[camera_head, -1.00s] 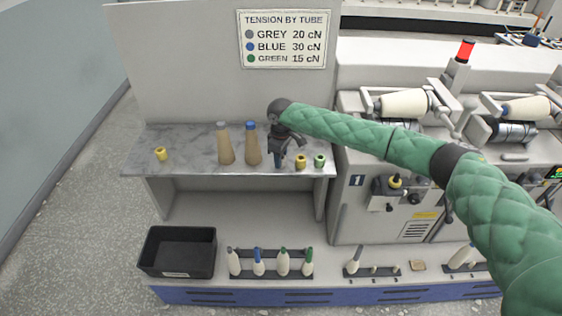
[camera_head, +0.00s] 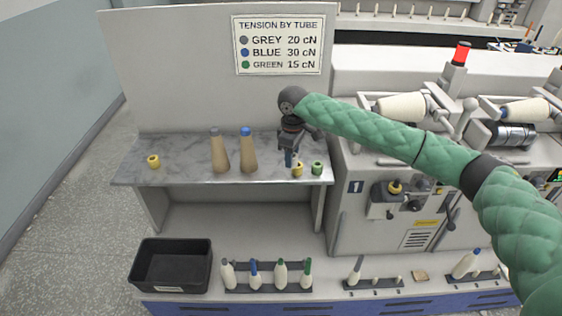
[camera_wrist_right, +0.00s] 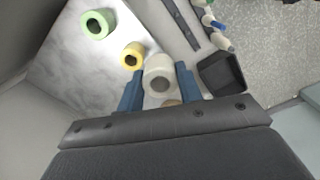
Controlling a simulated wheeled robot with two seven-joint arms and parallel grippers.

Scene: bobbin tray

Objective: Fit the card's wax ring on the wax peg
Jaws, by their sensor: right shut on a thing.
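My right gripper (camera_head: 289,160) is over the shelf's right part. In the right wrist view its blue fingers (camera_wrist_right: 160,85) are shut on a whitish ring (camera_wrist_right: 160,76) with an open hole facing the camera. In the head view the gripper hides this ring. A yellow ring (camera_head: 297,169) and a green ring (camera_head: 317,168) stand just right of it; the wrist view shows the yellow (camera_wrist_right: 132,56) and green (camera_wrist_right: 97,24) ones too. The card (camera_head: 281,45) lists grey, blue and green tubes with tensions. The wax peg cannot be made out surely. My left gripper is not in view.
Two tan cones, grey-tipped (camera_head: 220,153) and blue-tipped (camera_head: 248,153), stand left of the gripper. Another yellow ring (camera_head: 153,161) is at the shelf's left. A yellow piece (camera_head: 395,187) sits on machine 1's front. A black bin (camera_head: 171,267) and bobbins stand below.

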